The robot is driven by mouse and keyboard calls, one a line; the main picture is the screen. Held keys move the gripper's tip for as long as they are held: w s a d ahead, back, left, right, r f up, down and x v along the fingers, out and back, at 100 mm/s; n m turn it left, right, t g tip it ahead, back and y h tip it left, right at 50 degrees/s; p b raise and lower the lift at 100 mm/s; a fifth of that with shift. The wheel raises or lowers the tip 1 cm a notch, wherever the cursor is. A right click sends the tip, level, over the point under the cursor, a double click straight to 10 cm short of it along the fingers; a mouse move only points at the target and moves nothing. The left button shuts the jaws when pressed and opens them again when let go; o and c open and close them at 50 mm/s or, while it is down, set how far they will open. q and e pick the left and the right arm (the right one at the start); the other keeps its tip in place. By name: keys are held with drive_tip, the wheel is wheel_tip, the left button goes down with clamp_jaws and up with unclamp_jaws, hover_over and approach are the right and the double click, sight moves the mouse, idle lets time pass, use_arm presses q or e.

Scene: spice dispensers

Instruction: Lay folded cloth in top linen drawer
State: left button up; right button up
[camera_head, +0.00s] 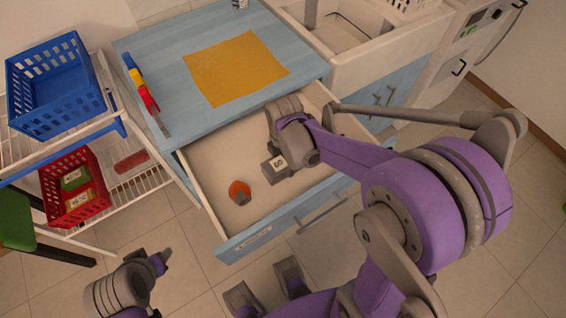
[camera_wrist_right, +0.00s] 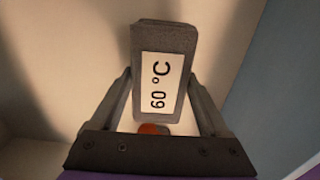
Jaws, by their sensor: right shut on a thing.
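A blue cabinet drawer (camera_head: 214,155) is pulled out, with a pale inside and a small label on its front. My right gripper (camera_head: 285,140) is over the drawer's opening. It is shut on a dark grey, block-shaped thing (camera_head: 268,177), perhaps the folded cloth, with a white label. In the right wrist view this grey thing (camera_wrist_right: 163,37) sits between the fingers and its label reads "60 °C". I cannot tell whether it touches the drawer floor. A grey arm end (camera_head: 130,285), probably my left one, is low at left; its fingers are not clear.
An orange-red round thing (camera_head: 240,192) lies in the drawer. A flat yellow cloth (camera_head: 235,68) lies on the cabinet top (camera_head: 150,50). A rack at left holds a blue basket (camera_head: 55,85) and a red basket (camera_head: 75,190). A sink (camera_head: 340,30) stands at right.

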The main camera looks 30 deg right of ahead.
drive_tip(key=shift+f, duration=0.85)
drive_tip(key=shift+f, duration=0.2)
drive_tip(key=o, duration=1.3)
drive_tip(key=shift+r, duration=0.1)
